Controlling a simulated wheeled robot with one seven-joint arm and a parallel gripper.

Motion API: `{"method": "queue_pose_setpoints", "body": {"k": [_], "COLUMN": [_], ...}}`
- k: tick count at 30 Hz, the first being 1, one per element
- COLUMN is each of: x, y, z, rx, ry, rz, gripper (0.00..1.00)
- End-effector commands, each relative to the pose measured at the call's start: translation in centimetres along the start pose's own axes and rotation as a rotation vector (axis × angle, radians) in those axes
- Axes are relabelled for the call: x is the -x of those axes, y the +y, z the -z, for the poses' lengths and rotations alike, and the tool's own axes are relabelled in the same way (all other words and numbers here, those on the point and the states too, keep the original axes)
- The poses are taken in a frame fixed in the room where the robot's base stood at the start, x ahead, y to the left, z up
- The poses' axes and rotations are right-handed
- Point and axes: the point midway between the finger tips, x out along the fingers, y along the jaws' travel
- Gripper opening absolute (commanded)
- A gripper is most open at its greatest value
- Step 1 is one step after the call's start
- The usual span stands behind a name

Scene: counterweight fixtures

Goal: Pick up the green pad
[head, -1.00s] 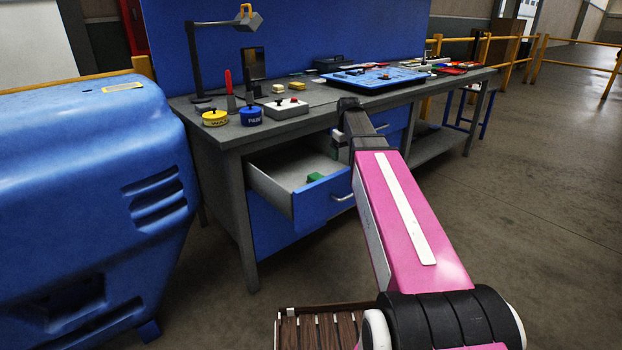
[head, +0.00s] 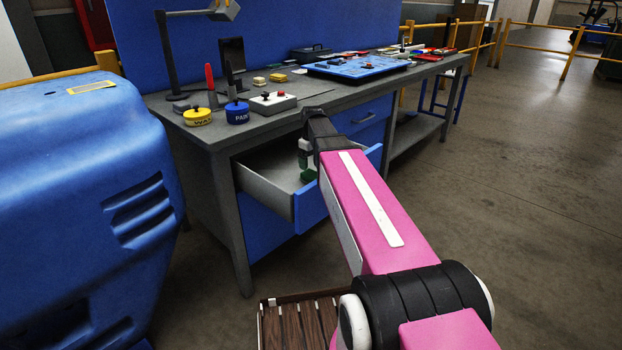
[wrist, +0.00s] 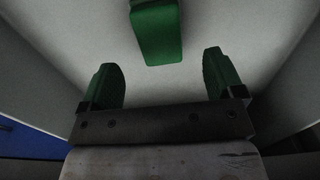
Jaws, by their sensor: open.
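The green pad (head: 309,175) lies inside the open drawer (head: 270,184) of the workbench, partly hidden by the drawer's blue front. In the wrist view the green pad (wrist: 157,32) lies on the pale drawer floor, just beyond my fingertips and roughly midway between their lines. My gripper (head: 303,159) is down at the drawer, close above the pad, partly hidden by my arm. In the wrist view my gripper (wrist: 163,78) shows two green fingers spread wide with nothing between them. I see no contact with the pad.
The drawer's pale walls rise on both sides of my gripper. The bench top (head: 290,108) above holds a yellow tin (head: 197,117), a blue tin (head: 237,113), a button box (head: 272,102) and a blue tray (head: 357,68). A large blue machine (head: 85,210) stands at left.

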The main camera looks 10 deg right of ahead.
Motion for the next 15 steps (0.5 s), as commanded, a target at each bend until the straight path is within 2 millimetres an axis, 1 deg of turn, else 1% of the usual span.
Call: {"method": "queue_pose_setpoints", "body": {"k": [1,3,8,10,15], "x": [-0.7,-1.2,-1.8,-2.4,-4.5], "y": [0.0,0.0,0.0,0.1,0.2], "z": [0.0,0.0,0.1,0.1,0.4], "rx": [0.0,0.0,-0.001,-0.001,-0.001], "ry": [-0.001,-0.001,0.0,0.0,-0.001], "rz": [0.001,0.001,0.0,0.0,0.001], "gripper": [0.87,0.87,0.87,0.87,0.87]}}
